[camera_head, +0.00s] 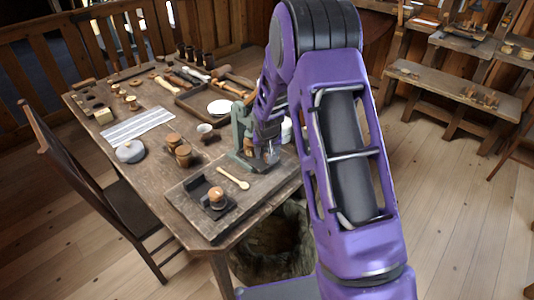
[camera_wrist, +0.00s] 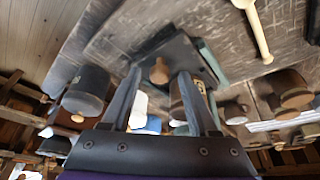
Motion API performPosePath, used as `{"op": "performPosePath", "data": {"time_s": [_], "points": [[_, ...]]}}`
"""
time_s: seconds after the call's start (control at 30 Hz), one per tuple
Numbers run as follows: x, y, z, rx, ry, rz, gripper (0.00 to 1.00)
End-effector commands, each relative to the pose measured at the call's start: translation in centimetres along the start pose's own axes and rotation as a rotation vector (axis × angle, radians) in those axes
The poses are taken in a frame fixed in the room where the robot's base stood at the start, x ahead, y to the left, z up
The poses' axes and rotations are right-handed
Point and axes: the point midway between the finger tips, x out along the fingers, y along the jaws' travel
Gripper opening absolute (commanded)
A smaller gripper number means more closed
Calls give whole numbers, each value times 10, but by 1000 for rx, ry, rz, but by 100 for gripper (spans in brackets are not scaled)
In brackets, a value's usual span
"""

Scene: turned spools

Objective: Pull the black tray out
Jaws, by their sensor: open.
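In the wrist view, the black tray (camera_wrist: 178,58) shows as a dark front with a round wooden knob (camera_wrist: 158,72). A green frame (camera_wrist: 212,62) edges it; the green frame also stands on the table in the head view (camera_head: 237,128). My gripper (camera_wrist: 160,76) is open, with one finger on each side of the knob in the picture; I cannot tell whether they touch it. In the head view, my gripper (camera_head: 271,156) is low at the frame's right side, and my arm hides part of that area. The tray itself is hard to make out there.
A wooden spoon (camera_head: 233,178) and a black holder with a wooden-topped jar (camera_head: 216,198) lie on a board at the front. The table's right edge is close.

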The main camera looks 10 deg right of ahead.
Motion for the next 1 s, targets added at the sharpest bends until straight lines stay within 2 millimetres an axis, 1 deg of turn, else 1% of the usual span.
{"op": "performPosePath", "data": {"time_s": [0.03, 0.17, 0.2, 0.27, 0.3, 0.37, 1.0], "points": [[0, 0, 0, 0, 0, 0, 60], [0, 0, 0, 0, 0, 0, 37], [0, 0, 0, 0, 0, 0, 30], [0, 0, 0, 0, 0, 0, 19], [0, 0, 0, 0, 0, 0, 12], [0, 0, 0, 0, 0, 0, 1], [0, 0, 0, 0, 0, 0, 0]]}}
